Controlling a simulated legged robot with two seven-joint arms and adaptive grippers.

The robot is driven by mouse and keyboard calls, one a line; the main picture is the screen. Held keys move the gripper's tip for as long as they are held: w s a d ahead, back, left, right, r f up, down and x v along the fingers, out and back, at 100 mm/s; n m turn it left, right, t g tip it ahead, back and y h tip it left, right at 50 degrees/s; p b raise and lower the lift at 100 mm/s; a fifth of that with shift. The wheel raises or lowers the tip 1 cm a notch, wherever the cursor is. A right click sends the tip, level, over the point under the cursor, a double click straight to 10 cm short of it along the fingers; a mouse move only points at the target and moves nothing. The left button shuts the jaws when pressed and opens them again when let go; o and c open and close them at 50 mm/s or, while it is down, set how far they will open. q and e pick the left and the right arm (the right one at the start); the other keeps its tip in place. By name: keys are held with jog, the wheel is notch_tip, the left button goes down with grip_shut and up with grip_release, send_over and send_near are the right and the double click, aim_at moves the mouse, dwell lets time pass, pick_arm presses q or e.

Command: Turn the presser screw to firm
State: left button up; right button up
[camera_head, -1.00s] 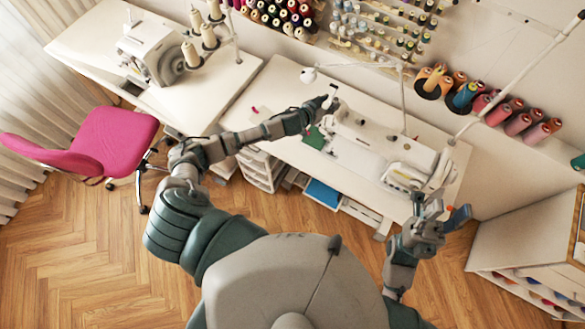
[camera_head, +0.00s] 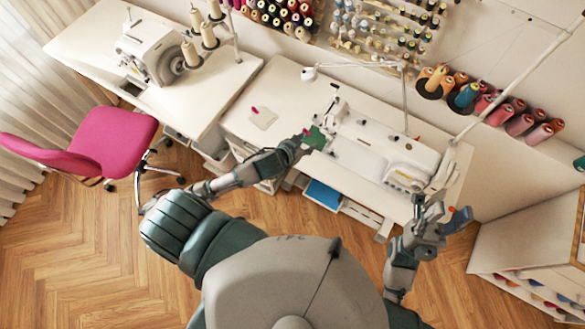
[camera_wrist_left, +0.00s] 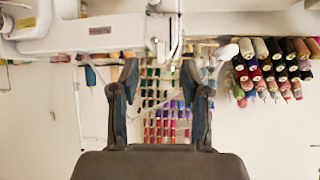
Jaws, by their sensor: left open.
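The white sewing machine (camera_head: 385,150) lies across the right table, its needle end at the left near a green cloth (camera_head: 316,138). My left gripper (camera_head: 306,136) is at that needle end, over or beside the cloth. In the left wrist view the gripper (camera_wrist_left: 160,78) is open, with nothing between its fingers. The machine's white body (camera_wrist_left: 100,32) and its vertical bars (camera_wrist_left: 166,35) are above and beyond the fingertips. I cannot make out the presser screw for certain. My right gripper (camera_head: 428,208) is raised near the table's front right edge; its finger state is unclear.
A lamp (camera_head: 309,74) and thin stand (camera_head: 405,105) rise behind the machine. Thread spools (camera_head: 520,120) line the wall. A second machine (camera_head: 150,52) and a pink chair (camera_head: 115,140) are at the left. The table left of the machine holds a small pad (camera_head: 262,117).

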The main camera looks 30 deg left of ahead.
pick_arm(q)
jog(key=s+f+g+y, duration=0.1)
jog(key=s+f+g, duration=0.2)
jog(key=s+f, duration=0.2)
jog(key=s, duration=0.3)
jog(key=shift+s+a, duration=0.2)
jog(key=shift+s, duration=0.1)
jog(key=shift+f, duration=0.2)
